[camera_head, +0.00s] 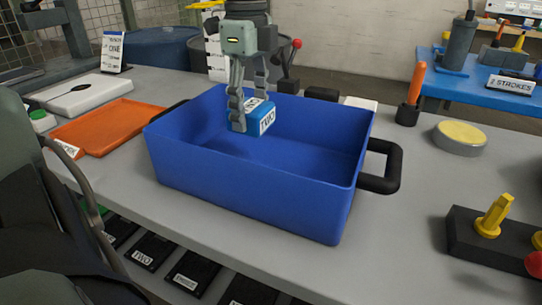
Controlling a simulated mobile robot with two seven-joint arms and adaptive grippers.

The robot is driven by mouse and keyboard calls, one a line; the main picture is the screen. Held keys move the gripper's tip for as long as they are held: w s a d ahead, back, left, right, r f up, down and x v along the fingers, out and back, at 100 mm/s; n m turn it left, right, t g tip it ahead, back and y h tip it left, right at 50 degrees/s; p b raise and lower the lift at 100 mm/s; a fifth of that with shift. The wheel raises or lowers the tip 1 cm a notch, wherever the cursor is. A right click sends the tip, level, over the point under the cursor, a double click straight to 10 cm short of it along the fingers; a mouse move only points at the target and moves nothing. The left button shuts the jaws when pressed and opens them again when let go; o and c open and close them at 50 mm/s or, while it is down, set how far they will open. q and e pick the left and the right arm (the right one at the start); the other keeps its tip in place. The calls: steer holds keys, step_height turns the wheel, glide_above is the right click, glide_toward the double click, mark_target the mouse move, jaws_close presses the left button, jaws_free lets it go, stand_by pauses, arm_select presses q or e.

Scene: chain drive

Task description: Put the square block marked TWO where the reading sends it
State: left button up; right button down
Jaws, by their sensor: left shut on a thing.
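The square block marked TWO (266,123) is blue with white labels. My left gripper (248,108) is shut on it and points down. The block is held over the blue open bin (250,196), near its back wall. I cannot tell how far the block is above the bin floor. The bin looks empty where I can see inside. My right gripper is not in view.
An orange tray (108,126) and a sign marked ONE (113,52) are at the left. A black handle (386,168) juts from the bin's right side. A yellow-topped round (460,134) and a black base with a yellow peg (490,222) are at the right. Labelled dark plates (150,252) lie below the front edge.

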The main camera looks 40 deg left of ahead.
mark_target(250, 132)
arm_select(q)
step_height(250, 132, down, 5)
steer(key=shift+s, duration=0.1)
step_height(250, 132, down, 3)
steer(key=shift+f, duration=0.35)
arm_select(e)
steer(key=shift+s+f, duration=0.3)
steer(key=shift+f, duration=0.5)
arm_select(q)
steer(key=shift+f, duration=0.1)
